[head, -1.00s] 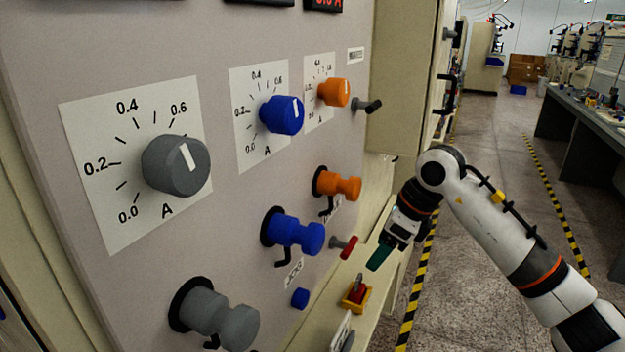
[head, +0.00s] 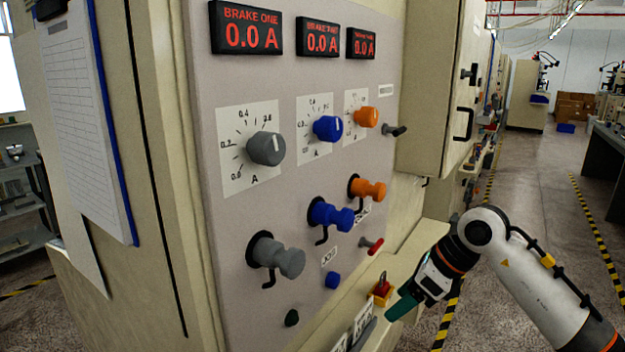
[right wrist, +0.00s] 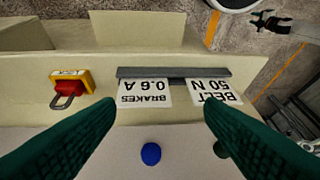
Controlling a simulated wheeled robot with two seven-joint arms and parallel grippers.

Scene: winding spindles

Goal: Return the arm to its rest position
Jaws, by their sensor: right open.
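My right arm comes in from the right in the head view. Its right gripper (head: 400,303) has dark green fingers and hangs in front of the narrow ledge at the foot of the grey control panel (head: 235,235). In the right wrist view the two fingers of the right gripper (right wrist: 160,110) are wide apart with nothing between them. A small dark gripper-like part (right wrist: 270,21) at the upper right, apparently my left gripper, is too small to read.
The panel carries grey (head: 266,148), blue (head: 327,128) and orange (head: 366,117) dials under displays reading 0.0 A. Grey (head: 277,257), blue (head: 331,214) and orange (head: 368,189) spindles stick out below. The aisle at right is open.

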